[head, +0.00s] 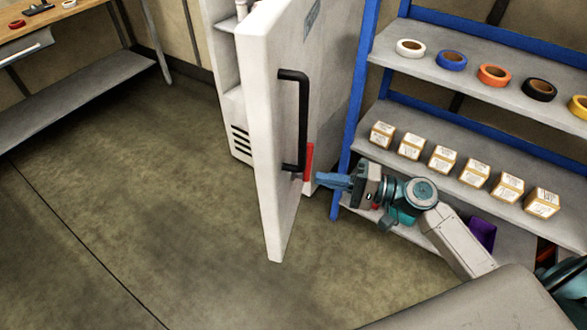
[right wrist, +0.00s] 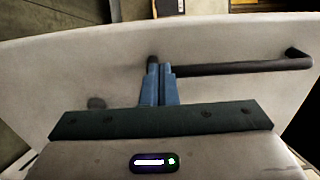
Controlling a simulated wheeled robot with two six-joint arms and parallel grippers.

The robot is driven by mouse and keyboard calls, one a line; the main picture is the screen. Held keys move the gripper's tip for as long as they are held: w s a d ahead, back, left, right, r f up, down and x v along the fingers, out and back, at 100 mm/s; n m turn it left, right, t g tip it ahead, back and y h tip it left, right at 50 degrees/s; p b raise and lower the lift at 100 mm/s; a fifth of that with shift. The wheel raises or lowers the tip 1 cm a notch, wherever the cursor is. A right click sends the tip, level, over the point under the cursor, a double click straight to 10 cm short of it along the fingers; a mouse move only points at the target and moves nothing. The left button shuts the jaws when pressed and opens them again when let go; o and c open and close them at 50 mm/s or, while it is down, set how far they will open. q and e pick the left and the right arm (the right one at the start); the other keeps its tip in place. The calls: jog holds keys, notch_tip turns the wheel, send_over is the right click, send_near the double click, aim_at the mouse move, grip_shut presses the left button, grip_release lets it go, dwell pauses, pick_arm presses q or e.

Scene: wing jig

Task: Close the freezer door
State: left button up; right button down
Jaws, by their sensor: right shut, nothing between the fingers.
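The white freezer door (head: 269,120) stands wide open in the head view, swung out from the white freezer body (head: 238,125). Its black handle (head: 303,120) is on the outer face, toward the shelf. My right gripper (head: 322,180) is shut and empty, close to the door's outer face near the handle's lower end. In the right wrist view the closed blue fingers (right wrist: 159,72) point at the door face (right wrist: 90,75), beside one end of the handle (right wrist: 240,67). I cannot tell whether they touch it. My left gripper is not in view.
A blue-framed shelf (head: 460,115) with tape rolls and small boxes stands right of the freezer, close behind my right arm. A wooden workbench (head: 50,30) is at the far left. The floor (head: 150,190) left of the door is clear.

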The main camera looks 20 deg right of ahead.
aim_at(279, 171)
jog(key=p+x, duration=0.2)
jog(key=x, duration=0.4)
jog(key=shift+a+r+p, duration=0.1)
jog(key=shift+r+p, duration=0.1)
jog(key=shift+p, duration=0.15)
jog(key=shift+x, duration=0.75)
jog(key=shift+f, duration=0.2)
jog(key=shift+a+p, duration=0.15)
jog(key=shift+p, duration=0.15)
